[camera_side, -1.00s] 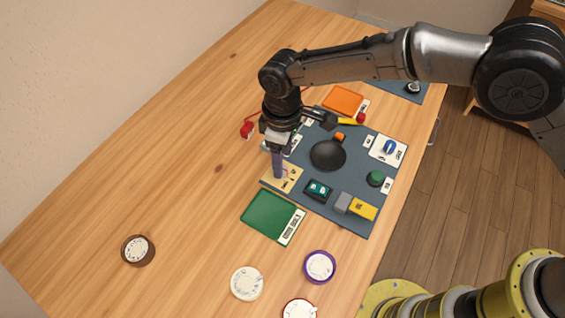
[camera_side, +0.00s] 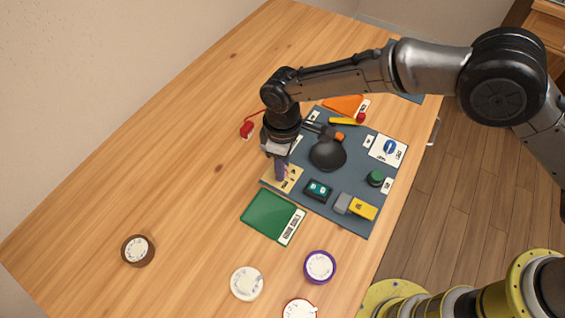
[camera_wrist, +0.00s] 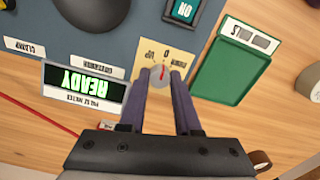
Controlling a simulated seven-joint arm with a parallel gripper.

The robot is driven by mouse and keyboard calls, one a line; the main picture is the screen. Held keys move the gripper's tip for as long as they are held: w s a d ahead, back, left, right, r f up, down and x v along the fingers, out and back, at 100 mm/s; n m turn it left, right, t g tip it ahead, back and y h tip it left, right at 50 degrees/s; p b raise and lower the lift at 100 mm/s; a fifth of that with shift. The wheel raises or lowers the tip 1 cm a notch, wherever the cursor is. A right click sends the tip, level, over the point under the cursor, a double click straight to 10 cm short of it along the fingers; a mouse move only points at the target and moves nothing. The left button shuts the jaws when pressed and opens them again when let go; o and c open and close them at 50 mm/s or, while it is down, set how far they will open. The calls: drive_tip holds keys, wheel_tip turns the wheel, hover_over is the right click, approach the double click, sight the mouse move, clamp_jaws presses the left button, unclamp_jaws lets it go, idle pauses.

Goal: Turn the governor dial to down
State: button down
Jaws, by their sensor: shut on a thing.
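The governor dial is a tan plate (camera_wrist: 181,57) with a grey round knob (camera_wrist: 159,75) bearing a red pointer. UP, 0 and DOWN are printed around it. In the wrist view the pointer is toward the 0 mark. My gripper (camera_wrist: 161,80) has its two dark purple fingers on either side of the knob, shut on it. In the side view my gripper (camera_side: 281,177) stands over the tan plate (camera_side: 293,184), and its fingers hide the knob.
A green tray (camera_side: 268,215) lies beside the plate. A teal ON switch (camera_side: 318,189), a black dome (camera_side: 327,154) and a green button (camera_side: 375,178) are on the blue-grey mat. A READY display (camera_wrist: 85,87) stands close to the fingers.

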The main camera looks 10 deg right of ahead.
drive_tip(key=shift+m, duration=0.3)
drive_tip(key=m, duration=0.4)
drive_tip(key=shift+r, duration=0.1)
drive_tip(key=shift+m, duration=2.1)
drive_tip(key=c, duration=0.6)
unclamp_jaws()
wheel_tip(320, 180, up, 14)
